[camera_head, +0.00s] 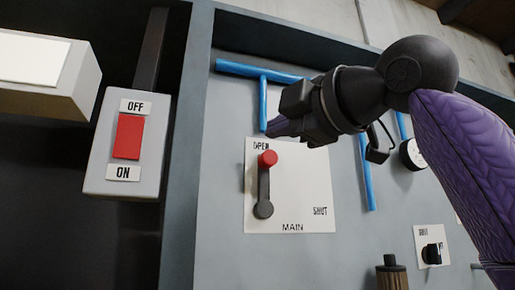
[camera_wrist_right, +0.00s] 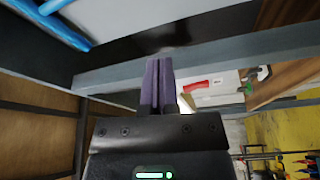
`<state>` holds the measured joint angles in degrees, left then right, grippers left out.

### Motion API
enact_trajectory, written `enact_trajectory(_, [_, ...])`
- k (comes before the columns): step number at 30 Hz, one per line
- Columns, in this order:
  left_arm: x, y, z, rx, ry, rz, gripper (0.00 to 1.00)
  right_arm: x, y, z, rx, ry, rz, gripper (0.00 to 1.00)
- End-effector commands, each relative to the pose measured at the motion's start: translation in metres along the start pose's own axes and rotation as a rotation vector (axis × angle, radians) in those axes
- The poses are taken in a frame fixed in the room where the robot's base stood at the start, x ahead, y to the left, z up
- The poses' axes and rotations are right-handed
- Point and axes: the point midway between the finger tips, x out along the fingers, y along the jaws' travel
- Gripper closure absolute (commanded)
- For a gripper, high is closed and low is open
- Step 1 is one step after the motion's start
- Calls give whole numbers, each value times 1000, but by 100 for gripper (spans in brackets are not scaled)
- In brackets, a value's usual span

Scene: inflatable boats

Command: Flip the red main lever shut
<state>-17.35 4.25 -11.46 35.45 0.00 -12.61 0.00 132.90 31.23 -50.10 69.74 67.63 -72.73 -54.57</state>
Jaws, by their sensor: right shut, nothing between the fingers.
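The main lever (camera_head: 263,188) is a dark arm with a red knob (camera_head: 268,159) on a white plate (camera_head: 310,180) marked OPEN, SHUT and MAIN. It points up, with the knob just under the word OPEN; SHUT is printed at the lower right of the plate. My right gripper (camera_head: 271,127) is just above the plate's top edge, above the knob and apart from it in the picture. Its purple fingers are together and empty in the right wrist view (camera_wrist_right: 158,84). The lever cannot be made out in the wrist view. My left gripper is not in view.
A grey box with a red OFF/ON switch (camera_head: 128,136) is left of the panel frame. Blue pipes (camera_head: 262,100) run behind my right arm. A round gauge (camera_head: 412,154), a small black knob (camera_head: 432,254) and a ribbed cylinder (camera_head: 391,274) are to the right.

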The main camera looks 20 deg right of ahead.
Motion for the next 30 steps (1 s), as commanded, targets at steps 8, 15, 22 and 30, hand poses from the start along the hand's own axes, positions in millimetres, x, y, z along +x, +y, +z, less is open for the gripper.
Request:
enact_trajectory(8, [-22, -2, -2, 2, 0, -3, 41, 43, 4, -1, 2, -2, -3, 100])
enact_trajectory(15, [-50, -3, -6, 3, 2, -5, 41, 96, 5, -1, 3, -1, -4, 100])
enact_trajectory(22, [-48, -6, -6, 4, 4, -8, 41, 90, 1, 30, 2, -3, 2, 100])
enact_trajectory(30, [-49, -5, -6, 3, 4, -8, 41, 86, 0, 38, 2, -1, 1, 100])
